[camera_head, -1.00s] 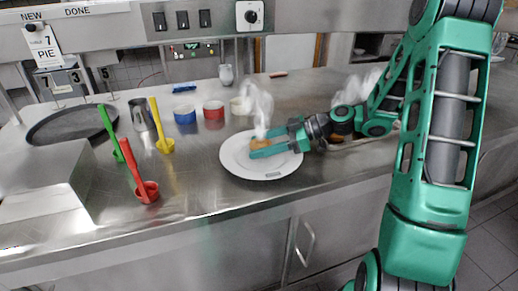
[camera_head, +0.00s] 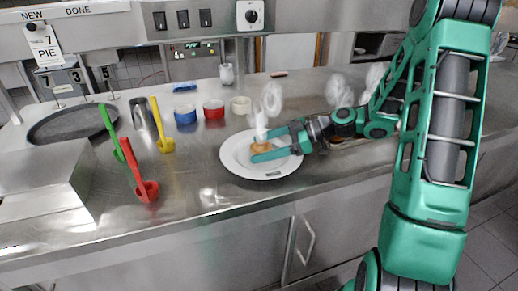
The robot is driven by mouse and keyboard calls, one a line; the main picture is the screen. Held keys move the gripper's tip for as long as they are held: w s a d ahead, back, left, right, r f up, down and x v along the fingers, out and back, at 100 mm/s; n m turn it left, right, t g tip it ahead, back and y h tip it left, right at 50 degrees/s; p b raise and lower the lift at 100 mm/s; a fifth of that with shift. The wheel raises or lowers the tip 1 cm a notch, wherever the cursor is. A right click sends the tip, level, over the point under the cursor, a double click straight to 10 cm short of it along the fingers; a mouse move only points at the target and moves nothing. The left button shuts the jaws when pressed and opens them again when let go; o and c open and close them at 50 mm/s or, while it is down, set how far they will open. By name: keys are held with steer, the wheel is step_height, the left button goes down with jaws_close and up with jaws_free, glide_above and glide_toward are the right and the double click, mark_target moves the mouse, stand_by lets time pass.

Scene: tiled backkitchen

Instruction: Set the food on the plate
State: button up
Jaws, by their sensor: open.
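A white plate (camera_head: 236,158) lies on the steel counter near the middle of the view. A small golden-brown piece of food (camera_head: 260,147) sits on the plate, with pale steam rising from it. My gripper (camera_head: 262,146) reaches in from the right, low over the plate. Its green fingers are open, one on the far side and one on the near side of the food. The fingers hide part of the plate. I cannot tell whether either finger touches the food.
Blue, red and white cups (camera_head: 213,110) are behind the plate. A dark round pan (camera_head: 70,125) lies at the far left. The counter before the plate is clear. Steam also rises behind my arm.

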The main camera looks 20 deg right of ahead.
steer(key=v, duration=1.1)
steer(key=shift+s+d, duration=0.1)
steer(key=shift+d, duration=0.15)
